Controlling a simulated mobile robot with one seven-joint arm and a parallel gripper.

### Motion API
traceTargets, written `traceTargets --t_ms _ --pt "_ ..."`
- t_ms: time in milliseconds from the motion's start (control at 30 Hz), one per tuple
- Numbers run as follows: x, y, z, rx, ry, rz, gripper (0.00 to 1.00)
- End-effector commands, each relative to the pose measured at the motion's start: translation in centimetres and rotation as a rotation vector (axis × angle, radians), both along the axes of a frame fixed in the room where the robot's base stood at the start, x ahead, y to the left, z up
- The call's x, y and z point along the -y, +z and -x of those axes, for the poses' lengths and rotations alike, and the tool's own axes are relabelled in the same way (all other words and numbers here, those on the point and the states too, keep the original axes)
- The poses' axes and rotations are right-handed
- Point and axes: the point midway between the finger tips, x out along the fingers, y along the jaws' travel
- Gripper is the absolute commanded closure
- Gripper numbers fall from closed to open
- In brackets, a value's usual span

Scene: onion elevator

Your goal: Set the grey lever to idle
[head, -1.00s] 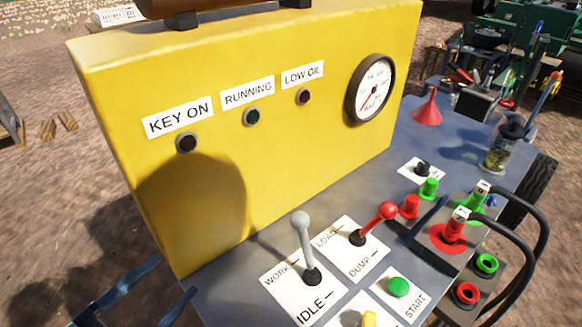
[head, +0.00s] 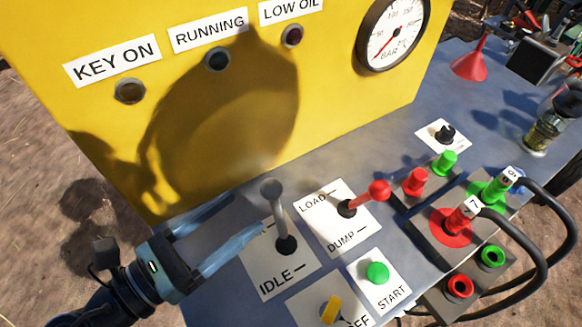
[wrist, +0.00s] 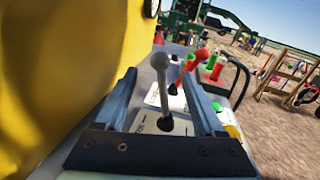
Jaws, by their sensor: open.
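The grey lever (head: 278,215) stands in a dark boot on a white plate (head: 263,290) and leans toward the yellow panel. IDLE is readable at the plate's near end; the WORK marking is hidden behind my gripper. My gripper (head: 248,213), with pale blue fingers, is open and reaches in from the left. Its fingertips are close to the lever, one on the panel side and one on the near side. In the wrist view the grey lever (wrist: 161,85) shows between the two fingers, with gaps on both sides.
A red lever (head: 365,197) marked LOAD and DUMP stands just right. A green START button (head: 377,272) and a yellow switch (head: 331,309) lie nearer. The yellow panel (head: 330,110) rises behind. Red and green couplings with black hoses (head: 535,245) crowd the right.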

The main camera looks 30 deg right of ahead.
Motion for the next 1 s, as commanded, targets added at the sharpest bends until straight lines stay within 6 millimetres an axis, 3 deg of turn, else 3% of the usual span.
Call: traceTargets --t_ms 300,500,900,1000 --pt "6.7 -0.1 -1.4 0.000 -0.005 0.000 0.29" --pt "9.2 0.0 -2.1 0.000 -0.002 0.000 0.29" --pt "10.0 0.0 -2.3 0.000 0.000 0.000 0.29" --pt "10.0 0.0 -2.3 0.000 0.000 0.000 0.44"
